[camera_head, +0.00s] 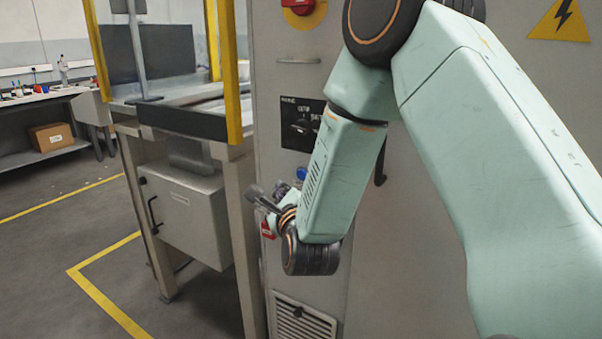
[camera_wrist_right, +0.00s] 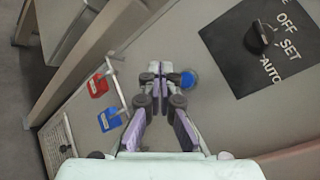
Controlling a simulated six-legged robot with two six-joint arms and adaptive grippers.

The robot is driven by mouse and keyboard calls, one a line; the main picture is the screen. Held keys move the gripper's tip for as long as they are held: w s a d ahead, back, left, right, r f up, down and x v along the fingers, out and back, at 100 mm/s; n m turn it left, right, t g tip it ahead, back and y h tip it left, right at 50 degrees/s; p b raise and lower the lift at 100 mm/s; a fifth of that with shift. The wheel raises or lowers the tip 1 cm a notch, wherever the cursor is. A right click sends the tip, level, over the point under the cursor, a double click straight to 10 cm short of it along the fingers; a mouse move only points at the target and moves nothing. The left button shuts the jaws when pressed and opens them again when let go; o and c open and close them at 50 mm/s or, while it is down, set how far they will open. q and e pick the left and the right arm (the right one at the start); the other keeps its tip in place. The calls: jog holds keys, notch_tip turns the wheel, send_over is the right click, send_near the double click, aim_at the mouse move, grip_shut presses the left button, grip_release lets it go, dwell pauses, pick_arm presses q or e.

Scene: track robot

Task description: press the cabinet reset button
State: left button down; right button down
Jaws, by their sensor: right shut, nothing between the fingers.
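The grey cabinet (camera_head: 400,260) stands in front of me. A round blue button (camera_head: 301,173) sits on its face below the black selector panel (camera_head: 291,124). In the right wrist view the blue button (camera_wrist_right: 188,79) shows just to the right of my fingertips. My right gripper (camera_head: 262,196) is shut and empty, near the cabinet face, lower and to the left of the button in the head view. The shut fingers also show in the right wrist view (camera_wrist_right: 155,70). I cannot tell whether they touch the cabinet. My left gripper is not in view.
A black selector knob (camera_wrist_right: 260,38) is on the panel. Red (camera_wrist_right: 97,85) and blue (camera_wrist_right: 110,119) tags hang on a rail beside the fingers. A red knob (camera_head: 299,5) is higher up. A framed workstation with yellow posts (camera_head: 229,70) stands at left. The floor at lower left is clear.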

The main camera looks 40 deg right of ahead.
aim_at(302, 174)
jog(key=d, duration=0.1)
jog(key=w+d, duration=0.1)
jog(key=d, duration=0.1)
jog(key=w+d+p, duration=0.1)
jog(key=shift+d, duration=0.3)
jog(key=shift+d, duration=0.15)
dwell(1.2)
jog(key=shift+w+d, duration=0.1)
jog(key=shift+d, duration=0.15)
jog(key=shift+w+d, duration=0.2)
jog(key=shift+d, duration=0.2)
dwell(0.9)
jog(key=shift+a, duration=0.1)
jog(key=shift+s+a+b, duration=0.35)
jog(key=shift+a+b, duration=0.1)
jog(key=shift+a, duration=0.3)
